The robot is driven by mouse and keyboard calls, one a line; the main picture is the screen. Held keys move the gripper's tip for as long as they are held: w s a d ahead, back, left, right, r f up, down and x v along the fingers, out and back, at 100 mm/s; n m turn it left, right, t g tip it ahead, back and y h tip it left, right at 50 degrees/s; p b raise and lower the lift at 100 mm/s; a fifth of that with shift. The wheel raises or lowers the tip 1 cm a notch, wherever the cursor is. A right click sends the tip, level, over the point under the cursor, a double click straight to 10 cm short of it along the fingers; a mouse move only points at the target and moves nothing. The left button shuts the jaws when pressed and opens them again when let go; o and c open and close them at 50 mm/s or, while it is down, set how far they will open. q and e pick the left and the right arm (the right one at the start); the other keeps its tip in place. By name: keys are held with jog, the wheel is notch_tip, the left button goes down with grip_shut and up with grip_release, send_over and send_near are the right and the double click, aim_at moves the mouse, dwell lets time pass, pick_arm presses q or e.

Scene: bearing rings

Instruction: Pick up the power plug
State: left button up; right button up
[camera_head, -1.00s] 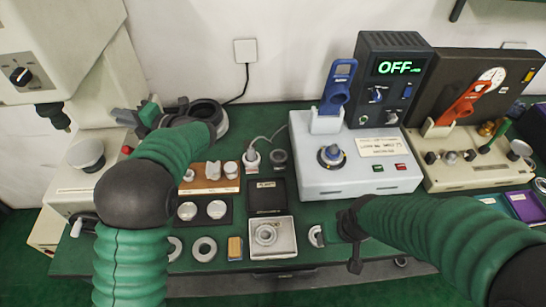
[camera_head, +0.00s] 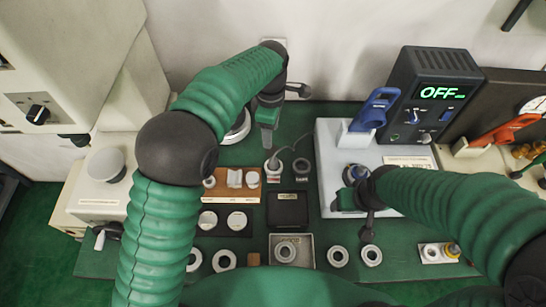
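A small white piece with a grey cable, which looks like the power plug (camera_head: 273,166), stands upright on the green table behind the black box. Its cable (camera_head: 291,145) runs to the right towards the white power unit (camera_head: 325,165). My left gripper (camera_head: 267,140) points down just above and behind the plug, with a small gap seeming to remain. Its fingers overlap in this view, so their opening is hidden.
A dark round fitting (camera_head: 301,167) stands close right of the plug. A wooden block with white parts (camera_head: 232,184) is to the left. A black box (camera_head: 288,209), a tray with a ring (camera_head: 306,240) and loose rings (camera_head: 371,255) lie in front. A display reads OFF (camera_head: 443,92).

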pick_arm(q)
send_over(274, 159)
jog(key=f, duration=1)
jog(key=shift+s+a, duration=0.2)
jog(key=shift+a, duration=0.1)
jog(key=f, duration=0.3)
jog(key=f+p, duration=0.1)
jog(key=f, duration=0.1)
jog(key=shift+w+d+f, duration=0.25)
jog(key=shift+w, duration=0.05)
grip_shut()
